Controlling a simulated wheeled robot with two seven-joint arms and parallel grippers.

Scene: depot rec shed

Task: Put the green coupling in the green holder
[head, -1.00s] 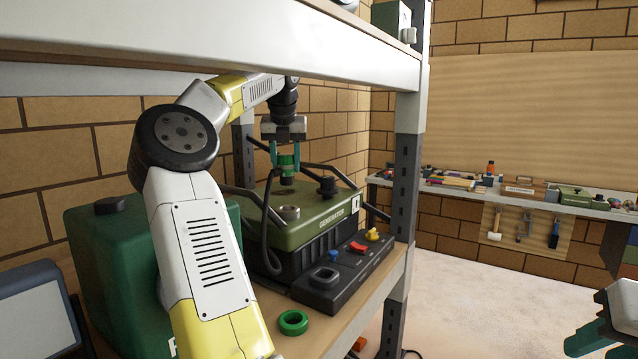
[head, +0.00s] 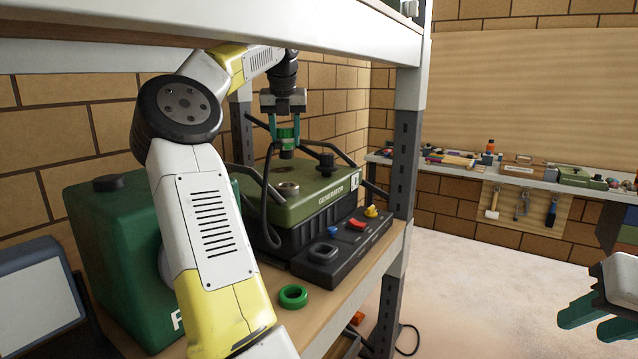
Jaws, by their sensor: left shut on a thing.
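My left gripper (head: 286,132) is shut on the green coupling (head: 287,143), a short green collar with a dark lower end. It holds the coupling upright, and in the picture it sits above the back of the green generator (head: 305,190). A green ring (head: 293,297), seemingly the green holder, lies on the wooden shelf in front of the generator, with nothing in it. The coupling is well apart from this ring. My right gripper (head: 592,318) is at the lower right edge, partly cut off, with its teal fingers apart and empty.
A green canister (head: 115,255) is at left. A shelf post (head: 403,150) and upper beam (head: 250,28) bound the space.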

